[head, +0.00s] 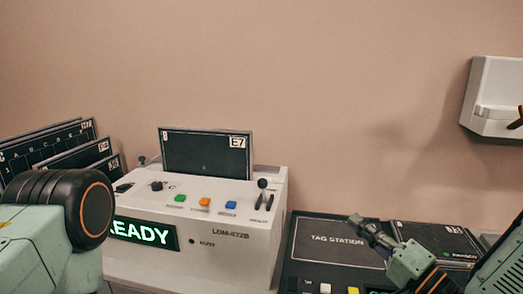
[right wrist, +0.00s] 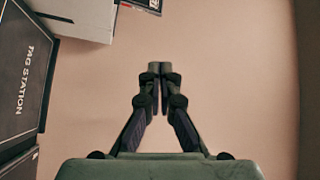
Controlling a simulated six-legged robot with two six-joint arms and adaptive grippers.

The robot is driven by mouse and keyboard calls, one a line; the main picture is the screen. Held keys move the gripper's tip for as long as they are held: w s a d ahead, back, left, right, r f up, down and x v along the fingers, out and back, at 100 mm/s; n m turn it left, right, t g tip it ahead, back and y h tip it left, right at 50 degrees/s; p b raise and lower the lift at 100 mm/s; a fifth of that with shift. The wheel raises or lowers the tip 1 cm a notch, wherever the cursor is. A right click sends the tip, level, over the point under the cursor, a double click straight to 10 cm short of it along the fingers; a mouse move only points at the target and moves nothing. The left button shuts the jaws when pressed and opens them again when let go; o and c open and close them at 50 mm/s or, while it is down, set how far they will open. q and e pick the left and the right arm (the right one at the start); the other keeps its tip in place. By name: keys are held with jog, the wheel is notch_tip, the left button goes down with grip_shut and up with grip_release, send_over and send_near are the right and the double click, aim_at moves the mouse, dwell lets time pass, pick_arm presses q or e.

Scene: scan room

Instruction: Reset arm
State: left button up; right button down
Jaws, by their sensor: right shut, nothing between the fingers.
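My right gripper (head: 360,222) reaches in from the lower right in the head view, in front of and above the black tag station (head: 312,262). In the right wrist view its two fingers (right wrist: 153,70) meet at their tips, with nothing between them. The pinkish wall fills the view beyond the fingertips. On the left of the head view a large green and black link of my left arm shows; my left gripper is out of the picture.
A white machine (head: 232,245) with a lit READY display (head: 143,233), coloured buttons and a small lever (head: 262,190) stands at centre. A dark E7 plate (head: 205,153) stands upright in it. Several dark plates (head: 50,150) lean at left. A white wall box (head: 495,95) hangs at right.

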jog(key=s+d+f+n+g+h, duration=0.1)
jog(key=s+f+n+g+h, duration=0.2)
jog(key=f, duration=0.7)
jog(key=s+d+f+n+g+h, duration=0.1)
jog(key=s+f+g+h, duration=0.25)
jog(key=f, duration=0.65)
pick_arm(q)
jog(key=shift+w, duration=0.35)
pick_arm(e)
jog(key=s+f+n+g+h, duration=0.1)
jog(key=s+f+g, duration=0.2)
jog(key=s, duration=0.6)
jog(key=s+f+n+g+h, duration=0.1)
jog(key=s+f+g, duration=0.3)
jog(key=s, duration=0.5)
jog(key=s+d+f+n+g+h, duration=0.1)
jog(key=s+f+g+h, duration=0.1)
jog(key=s+f, duration=0.4)
jog(key=s+g, duration=0.1)
jog(key=s, duration=0.2)
jog(key=shift+s+g, duration=0.3)
jog(key=shift+g, duration=0.05)
